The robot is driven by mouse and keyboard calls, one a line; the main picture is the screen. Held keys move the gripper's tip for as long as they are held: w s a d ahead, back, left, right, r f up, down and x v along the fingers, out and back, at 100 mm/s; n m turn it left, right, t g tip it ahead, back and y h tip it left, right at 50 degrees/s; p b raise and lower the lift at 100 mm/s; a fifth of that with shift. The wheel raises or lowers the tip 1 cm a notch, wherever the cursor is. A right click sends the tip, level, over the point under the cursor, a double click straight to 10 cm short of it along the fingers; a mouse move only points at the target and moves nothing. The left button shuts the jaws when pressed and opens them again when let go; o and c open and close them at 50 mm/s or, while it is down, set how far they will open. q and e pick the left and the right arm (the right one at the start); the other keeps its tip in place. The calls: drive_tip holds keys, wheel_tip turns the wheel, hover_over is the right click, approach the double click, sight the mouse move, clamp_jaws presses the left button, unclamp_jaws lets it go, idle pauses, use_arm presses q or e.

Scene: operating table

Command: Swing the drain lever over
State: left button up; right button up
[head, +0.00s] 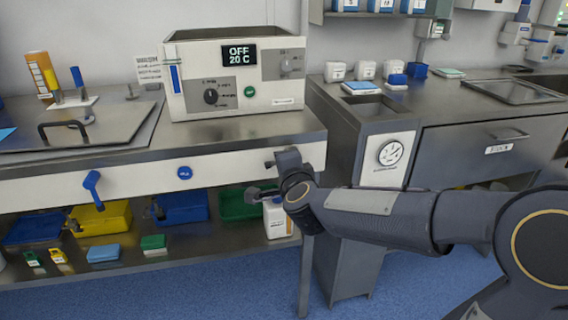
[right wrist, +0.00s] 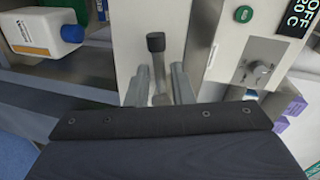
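A short lever with a dark knob (right wrist: 156,42) and a grey metal stem stands out from the white front panel in the right wrist view. My right gripper (right wrist: 162,84) has its two metal fingers apart, one on each side of the stem. I cannot tell whether either finger touches it. In the head view my right gripper (head: 261,178) is at the right end of the white panel below the bath unit, and the hand largely hides the lever there. A blue lever (head: 92,186) hangs tilted on the left of the same panel. My left gripper is out of view.
The bath unit (head: 238,75) reads OFF 20 C and stands on the counter above. A blue round button (head: 184,173) is on the panel. Coloured bins and a white bottle (head: 277,218) sit on the lower shelf. A cabinet with a dial (head: 390,152) stands to the right.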

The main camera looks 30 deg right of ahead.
drive_tip(key=shift+o, duration=0.9)
drive_tip(key=p+v, duration=0.2)
drive_tip(key=v, duration=0.5)
drive_tip(key=shift+s, duration=0.4)
drive_tip(key=shift+a+r, duration=0.1)
drive_tip(key=shift+a, duration=0.1)
